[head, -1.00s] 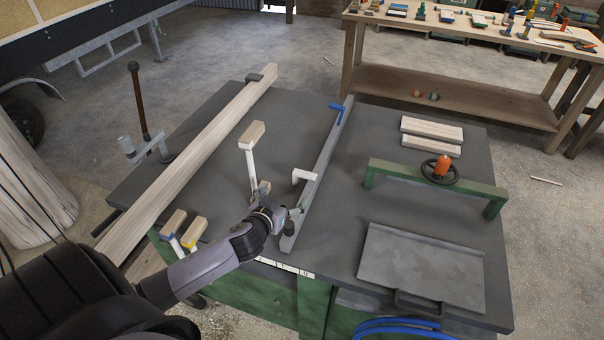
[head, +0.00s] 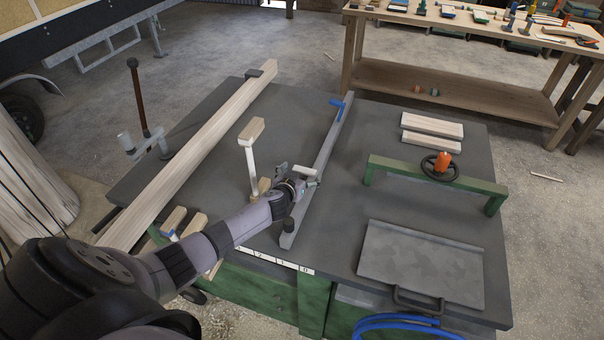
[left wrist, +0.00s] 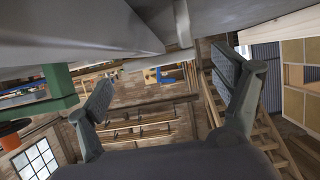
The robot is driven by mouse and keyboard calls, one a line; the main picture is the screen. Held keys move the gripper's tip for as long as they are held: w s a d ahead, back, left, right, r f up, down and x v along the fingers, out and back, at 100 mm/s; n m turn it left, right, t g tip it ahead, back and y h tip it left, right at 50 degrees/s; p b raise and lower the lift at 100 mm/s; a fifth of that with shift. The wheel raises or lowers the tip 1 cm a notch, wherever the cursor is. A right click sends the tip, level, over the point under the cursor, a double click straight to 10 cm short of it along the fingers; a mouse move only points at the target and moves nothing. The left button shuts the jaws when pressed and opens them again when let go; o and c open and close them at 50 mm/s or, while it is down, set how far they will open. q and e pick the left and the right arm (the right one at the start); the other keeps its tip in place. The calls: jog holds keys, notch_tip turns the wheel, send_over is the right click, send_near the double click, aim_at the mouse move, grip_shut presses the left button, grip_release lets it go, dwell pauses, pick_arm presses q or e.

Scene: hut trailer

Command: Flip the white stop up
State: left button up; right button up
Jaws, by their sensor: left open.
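The white stop (head: 298,170) is a small pale arm at the grey rail (head: 320,170) on the dark table, low and roughly level. My left gripper (head: 301,183) is open right at the stop, partly covering it; I cannot tell if they touch. In the left wrist view the open fingers (left wrist: 168,95) are spread with nothing clearly between them. The grey rail crosses the top of that view, with a small pale piece below it that I cannot surely identify. My right gripper is not in view.
A wooden block on a white post (head: 251,132) stands left of the gripper. A long timber (head: 190,150) lies further left. A green bar (head: 400,172) with a handwheel and a grey plate (head: 422,265) are to the right. A blue lever (head: 337,106) sits at the rail's far end.

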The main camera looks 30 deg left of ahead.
pick_arm(q)
jog(key=shift+w+a+f, duration=0.15)
jog(key=shift+w+f, duration=0.05)
jog(key=shift+w, duration=0.4)
jog(key=c, duration=1.7)
